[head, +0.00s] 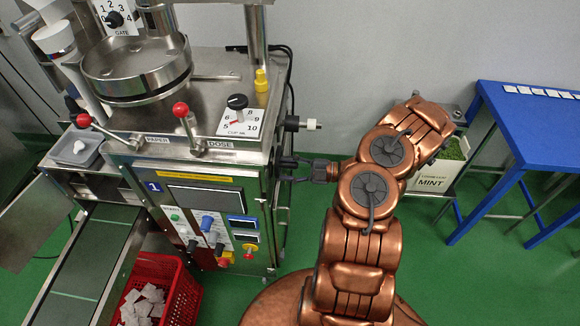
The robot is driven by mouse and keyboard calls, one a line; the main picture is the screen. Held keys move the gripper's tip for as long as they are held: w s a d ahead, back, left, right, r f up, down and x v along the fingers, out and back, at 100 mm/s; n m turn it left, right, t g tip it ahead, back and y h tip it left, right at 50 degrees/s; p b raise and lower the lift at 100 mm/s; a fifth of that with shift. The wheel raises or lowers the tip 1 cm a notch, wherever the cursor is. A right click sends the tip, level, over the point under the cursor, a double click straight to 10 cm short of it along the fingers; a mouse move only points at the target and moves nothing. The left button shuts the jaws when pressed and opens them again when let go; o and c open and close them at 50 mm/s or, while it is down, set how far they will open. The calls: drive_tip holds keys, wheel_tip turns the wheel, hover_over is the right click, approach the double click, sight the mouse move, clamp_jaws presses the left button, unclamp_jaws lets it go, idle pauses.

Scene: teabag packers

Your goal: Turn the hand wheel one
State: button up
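The packing machine marked 1 (190,160) stands at the left, a steel body with levers and a front panel. My gripper (287,169) reaches left to the machine's right side wall, its dark fingers at a small dark part there. That part may be the hand wheel, but it is small and mostly hidden by the fingers and the machine's edge. I cannot tell whether the fingers touch or grip it. Just above, a dark shaft with a white-tipped handle (312,123) sticks out of the same side wall.
A blue table (530,125) with white packets is at the right. A MINT box (432,183) sits behind my arm.

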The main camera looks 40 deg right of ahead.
drive_tip(key=w+d+f+n+b, duration=0.2)
drive_tip(key=n+b, duration=0.5)
drive_tip(key=n, duration=0.7)
drive_tip(key=w+d+f+n+b, duration=0.2)
drive_tip(key=f+n+b, duration=0.2)
drive_tip(key=n+b, duration=0.4)
drive_tip(key=shift+w+f+n, duration=0.2)
drive_tip(key=shift+w+n, duration=0.1)
drive_tip(key=shift+n, duration=2.9)
drive_tip(key=shift+d, duration=0.1)
drive_tip(key=v, duration=0.9)
drive_tip(key=shift+p, duration=0.4)
